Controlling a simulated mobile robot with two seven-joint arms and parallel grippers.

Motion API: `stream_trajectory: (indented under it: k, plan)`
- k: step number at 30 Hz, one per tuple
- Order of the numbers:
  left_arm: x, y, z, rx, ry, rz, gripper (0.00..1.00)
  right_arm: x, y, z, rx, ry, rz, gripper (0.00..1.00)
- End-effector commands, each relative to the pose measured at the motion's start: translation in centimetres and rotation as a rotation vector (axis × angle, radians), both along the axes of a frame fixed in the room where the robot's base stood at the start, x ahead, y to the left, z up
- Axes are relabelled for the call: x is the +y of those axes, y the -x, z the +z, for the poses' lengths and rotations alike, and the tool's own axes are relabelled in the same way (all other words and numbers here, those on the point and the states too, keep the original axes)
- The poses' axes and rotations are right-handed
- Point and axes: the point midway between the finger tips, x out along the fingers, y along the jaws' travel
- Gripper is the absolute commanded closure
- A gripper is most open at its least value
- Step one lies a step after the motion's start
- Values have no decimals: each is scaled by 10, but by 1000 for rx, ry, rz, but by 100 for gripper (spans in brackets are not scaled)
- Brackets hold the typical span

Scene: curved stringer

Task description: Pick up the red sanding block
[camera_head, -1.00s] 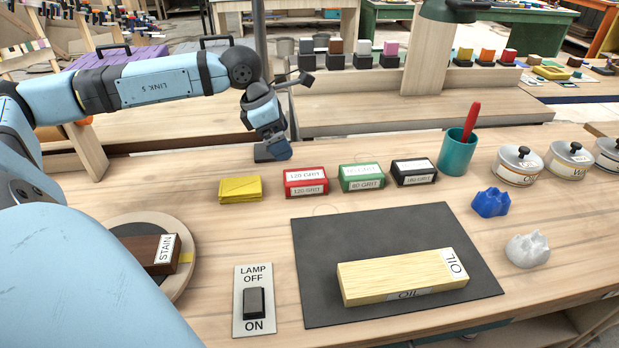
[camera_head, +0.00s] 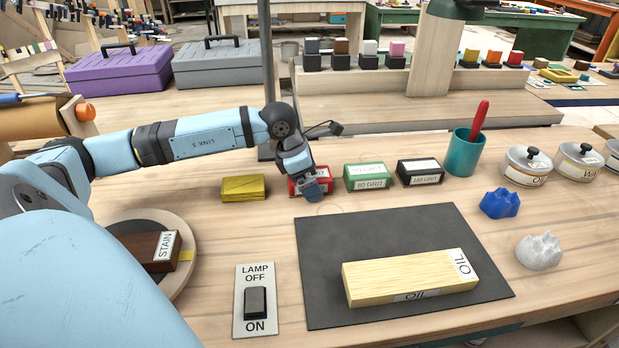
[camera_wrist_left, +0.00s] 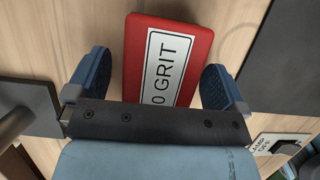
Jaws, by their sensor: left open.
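The red sanding block (camera_head: 296,187) stands in the row of blocks on the bench, largely hidden behind my left gripper (camera_head: 312,192) in the head view. In the left wrist view the red block (camera_wrist_left: 196,35) lies between the two blue fingertips of my left gripper (camera_wrist_left: 158,82). Its white label reads GRIT, with the first figures cut off. My right gripper is not in view.
A yellow block (camera_head: 243,188) stands close on the left, a green block (camera_head: 368,177) and a black block (camera_head: 420,171) on the right. A teal cup (camera_head: 460,155) is farther right. A dark mat (camera_head: 325,235) with a pale OIL block (camera_head: 400,278) lies in front.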

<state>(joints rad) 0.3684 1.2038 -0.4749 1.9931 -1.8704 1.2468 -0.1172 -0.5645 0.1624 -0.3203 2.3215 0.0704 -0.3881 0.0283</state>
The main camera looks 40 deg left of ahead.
Motion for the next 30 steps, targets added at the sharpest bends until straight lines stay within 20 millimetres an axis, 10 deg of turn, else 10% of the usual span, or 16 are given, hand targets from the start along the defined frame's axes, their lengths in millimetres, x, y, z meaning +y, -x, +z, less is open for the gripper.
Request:
stream_trajectory:
  k: [15,23,30]
  plan:
    - [0,0,-2,0,0,-1,1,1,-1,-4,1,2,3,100]
    - [0,0,-1,0,0,0,59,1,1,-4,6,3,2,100]
    - [0,0,-1,0,0,0,59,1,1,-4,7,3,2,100]
